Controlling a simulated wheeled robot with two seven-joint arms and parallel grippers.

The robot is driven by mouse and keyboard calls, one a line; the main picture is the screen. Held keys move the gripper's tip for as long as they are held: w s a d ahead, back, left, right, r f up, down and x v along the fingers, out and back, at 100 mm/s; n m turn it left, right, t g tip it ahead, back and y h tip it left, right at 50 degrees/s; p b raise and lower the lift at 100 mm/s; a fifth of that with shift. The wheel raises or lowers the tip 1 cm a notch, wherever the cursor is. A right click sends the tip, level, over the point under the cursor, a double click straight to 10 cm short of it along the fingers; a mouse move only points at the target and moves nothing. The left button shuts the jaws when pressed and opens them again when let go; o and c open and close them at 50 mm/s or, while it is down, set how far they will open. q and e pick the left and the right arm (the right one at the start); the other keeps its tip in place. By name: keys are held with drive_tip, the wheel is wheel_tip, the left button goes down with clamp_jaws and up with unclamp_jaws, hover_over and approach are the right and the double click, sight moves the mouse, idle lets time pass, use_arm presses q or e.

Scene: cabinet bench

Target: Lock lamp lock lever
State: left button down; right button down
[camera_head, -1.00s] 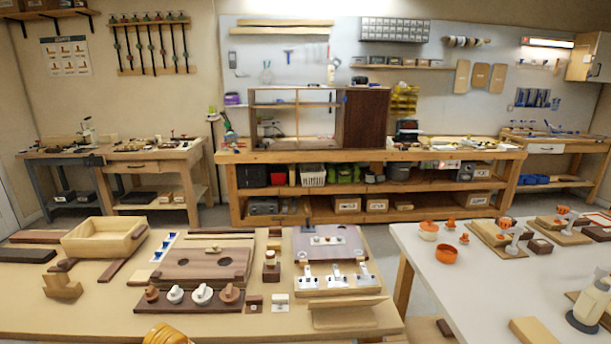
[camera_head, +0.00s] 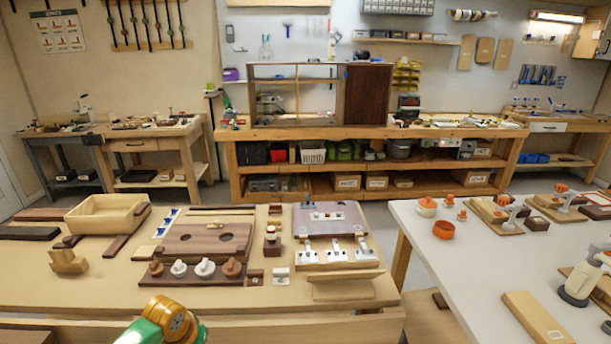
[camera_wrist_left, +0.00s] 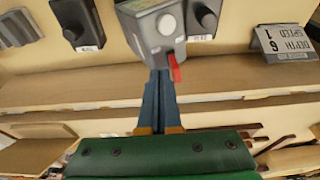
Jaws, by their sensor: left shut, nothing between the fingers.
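A grey box-like fitting (camera_wrist_left: 152,28) with a white round face shows at the top of the left wrist view. A small red lever-like piece (camera_wrist_left: 174,68) sticks out at its lower edge; I cannot tell for sure that this is the lamp lock lever. My left gripper (camera_wrist_left: 158,74) is shut and empty, its dark blue fingertips just below the fitting, next to the red piece; contact cannot be told. In the head view only my orange and green left wrist shows at the bottom edge. My right gripper is not in view.
Dark knob-like parts (camera_wrist_left: 204,18) flank the fitting, and a plate marked depth and speed (camera_wrist_left: 284,42) lies right. The near wooden bench (camera_head: 60,290) carries a tray (camera_head: 105,215), a row of knobs (camera_head: 205,267) and metal levers (camera_head: 335,251). A white table (camera_head: 430,270) stands right.

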use_arm(q)
drive_tip(key=shift+s+a, duration=0.2)
drive_tip(key=shift+a, duration=1.05)
drive_tip(key=shift+w+d+r+p, duration=0.1)
drive_tip(key=shift+d+r+p, duration=0.25)
drive_tip(key=shift+r+p, duration=0.35)
drive_tip(key=shift+d+r+p, duration=0.3)
drive_tip(key=shift+r+p, duration=0.1)
drive_tip(key=shift+p, duration=0.5)
drive_tip(key=w+p+v, duration=0.1)
drive_tip(key=p+v, duration=0.5)
drive_tip(key=p, duration=0.1)
drive_tip(key=shift+w+r+p, duration=0.25)
drive_tip(key=shift+r+p, duration=0.1)
drive_tip(key=shift+r, duration=0.15)
drive_tip(key=shift+a, duration=0.1)
